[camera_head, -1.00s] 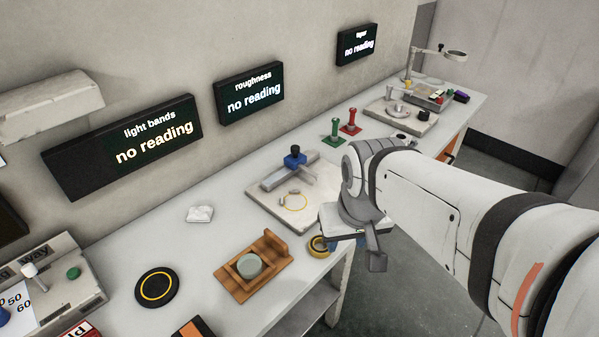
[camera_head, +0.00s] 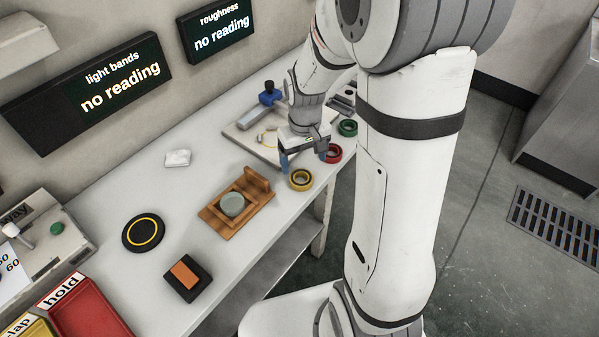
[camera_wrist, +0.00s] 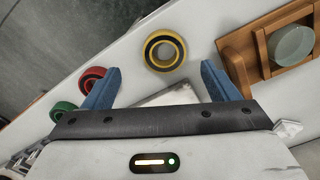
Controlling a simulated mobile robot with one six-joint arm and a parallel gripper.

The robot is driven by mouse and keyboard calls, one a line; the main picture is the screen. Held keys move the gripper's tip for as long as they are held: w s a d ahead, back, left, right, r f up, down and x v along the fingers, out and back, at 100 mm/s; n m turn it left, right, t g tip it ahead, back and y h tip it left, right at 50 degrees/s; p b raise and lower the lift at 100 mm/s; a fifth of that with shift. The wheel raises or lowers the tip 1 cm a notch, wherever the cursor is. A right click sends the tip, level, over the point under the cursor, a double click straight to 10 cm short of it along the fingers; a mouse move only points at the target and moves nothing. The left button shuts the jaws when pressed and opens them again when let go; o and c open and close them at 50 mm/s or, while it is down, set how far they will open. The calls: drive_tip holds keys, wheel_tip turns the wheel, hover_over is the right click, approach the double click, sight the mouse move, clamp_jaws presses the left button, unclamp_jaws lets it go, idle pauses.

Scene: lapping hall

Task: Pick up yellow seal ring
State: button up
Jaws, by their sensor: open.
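The yellow seal ring (camera_head: 301,180) lies flat near the front edge of the white table, to the right of the wooden fixture. In the wrist view the yellow seal ring (camera_wrist: 165,50) shows ahead of the fingertips, roughly midway between them, with a dark inner band. My gripper (camera_head: 308,163) is over the table just behind the ring. In the wrist view its blue fingers (camera_wrist: 158,80) stand wide apart with nothing between them. The ring is apart from both fingers.
A red ring (camera_head: 333,153) and a green ring (camera_head: 347,128) lie further along the edge. A wooden fixture (camera_head: 222,222) with a grey-green disc stands left of the yellow ring. A pale plate (camera_head: 240,136) with a blue-knobbed tool is behind my gripper.

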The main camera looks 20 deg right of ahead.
sight(301, 174)
drive_tip(key=f, duration=0.6)
drive_tip(key=shift+a+f, duration=0.25)
drive_tip(key=shift+a, duration=0.05)
drive_tip(key=c, duration=1.1)
drive_tip(key=shift+r, duration=0.1)
